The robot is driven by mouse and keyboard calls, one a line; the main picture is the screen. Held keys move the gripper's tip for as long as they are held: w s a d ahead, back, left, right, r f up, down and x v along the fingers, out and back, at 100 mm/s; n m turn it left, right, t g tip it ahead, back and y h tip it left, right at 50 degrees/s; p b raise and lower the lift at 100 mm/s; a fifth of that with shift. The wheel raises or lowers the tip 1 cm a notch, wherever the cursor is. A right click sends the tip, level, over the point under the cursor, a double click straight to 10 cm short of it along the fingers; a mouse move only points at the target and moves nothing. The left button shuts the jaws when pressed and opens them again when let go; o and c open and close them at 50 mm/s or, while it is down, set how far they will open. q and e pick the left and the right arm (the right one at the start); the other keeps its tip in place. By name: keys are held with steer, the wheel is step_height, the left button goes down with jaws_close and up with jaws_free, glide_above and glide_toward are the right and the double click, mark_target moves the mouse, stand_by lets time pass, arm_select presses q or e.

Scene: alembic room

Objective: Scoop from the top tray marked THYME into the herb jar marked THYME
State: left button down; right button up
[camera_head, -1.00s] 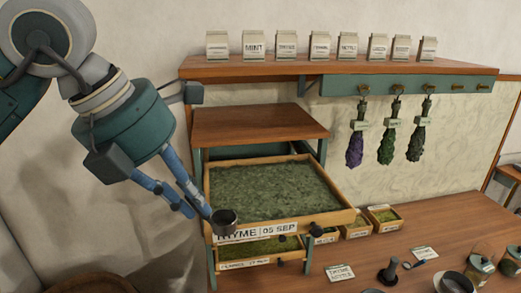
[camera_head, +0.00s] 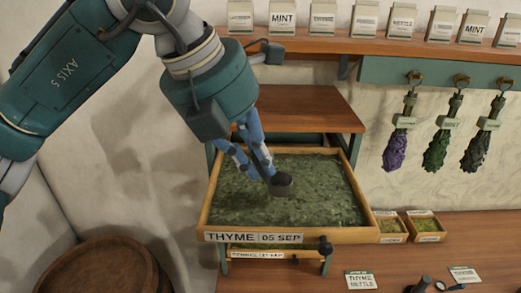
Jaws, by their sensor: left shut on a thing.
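The top tray marked THYME 05 SEP (camera_head: 290,237) is a wooden drawer pulled out of its rack and full of green dried herb (camera_head: 320,200). My left gripper (camera_head: 262,160) is shut on the handle of a small dark scoop (camera_head: 281,184). The scoop's round cup is over the middle of the tray, at or just above the herb; I cannot tell whether it touches. What the cup holds is hidden. My right gripper is not in view. I see no herb jar marked THYME in the head view now.
A second labelled tray (camera_head: 257,254) sits just below. Two small herb boxes (camera_head: 424,227) stand to the right. Cards such as THYME NETTLE (camera_head: 360,280) lie on the wooden table. Paper packets (camera_head: 283,17) line the shelf, with hanging herb bunches (camera_head: 436,146) below. A round wooden barrel (camera_head: 105,265) stands at lower left.

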mark_target(264, 181)
arm_select(q)
steer(key=b+x, duration=0.1)
steer(key=x, duration=0.1)
steer(key=shift+w+d+f, duration=0.15)
steer(key=shift+f, duration=0.2)
step_height(264, 181, down, 2)
steer(key=shift+b, duration=1.2)
steer(key=shift+f, duration=0.2)
steer(key=shift+f+b, duration=0.15)
steer(key=shift+b, duration=0.25)
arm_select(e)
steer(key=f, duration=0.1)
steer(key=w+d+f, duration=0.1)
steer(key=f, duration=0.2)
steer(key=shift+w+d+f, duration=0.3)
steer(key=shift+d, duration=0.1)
